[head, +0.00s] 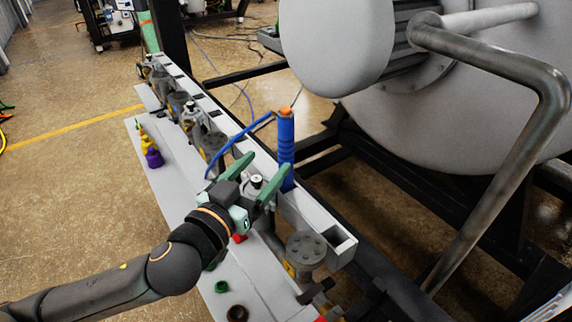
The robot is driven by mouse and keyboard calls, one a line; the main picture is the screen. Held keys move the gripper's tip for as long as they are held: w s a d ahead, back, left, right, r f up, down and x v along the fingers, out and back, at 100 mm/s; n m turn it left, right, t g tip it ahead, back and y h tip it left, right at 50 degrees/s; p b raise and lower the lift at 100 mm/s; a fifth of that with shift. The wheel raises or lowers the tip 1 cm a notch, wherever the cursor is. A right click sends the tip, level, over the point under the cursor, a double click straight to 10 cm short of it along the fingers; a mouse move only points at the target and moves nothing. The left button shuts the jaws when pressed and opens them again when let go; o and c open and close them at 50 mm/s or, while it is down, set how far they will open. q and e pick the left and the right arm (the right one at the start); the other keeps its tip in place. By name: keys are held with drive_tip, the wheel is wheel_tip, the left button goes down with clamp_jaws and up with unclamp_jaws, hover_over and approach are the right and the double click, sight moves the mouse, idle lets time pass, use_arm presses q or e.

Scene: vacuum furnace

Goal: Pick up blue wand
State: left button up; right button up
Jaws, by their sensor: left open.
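The blue wand (286,140) is an upright blue cylinder with an orange tip. It stands at the grey rail (318,221), and its lower end is partly hidden behind the gripper's finger. A thin blue hose (237,139) arcs to the left from near its top. My left gripper (268,161) has green fingers, is open and points toward the wand's lower part. One fingertip overlaps the wand's lower left edge in the picture; I cannot tell whether they touch. My right gripper is not in view.
The large grey furnace (450,130) with a bent metal pipe (545,110) fills the right side. Several valves and flanges line the rail, including a round flange (306,247) near the gripper. Small coloured parts, one purple (154,159), lie on the grey shelf (180,200).

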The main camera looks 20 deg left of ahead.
sight(282, 142)
use_arm(q)
drive_tip(key=w, duration=0.3)
drive_tip(key=w+p, duration=0.1)
drive_tip(key=shift+w+d, duration=0.3)
drive_tip(key=shift+d, duration=0.1)
drive_tip(key=w+p, duration=0.1)
drive_tip(key=w, duration=0.3)
drive_tip(key=shift+d, duration=0.15)
drive_tip(key=shift+w+d, duration=0.1)
drive_tip(key=shift+w, duration=0.4)
drive_tip(key=shift+f, duration=0.1)
drive_tip(key=shift+c, duration=0.2)
clamp_jaws()
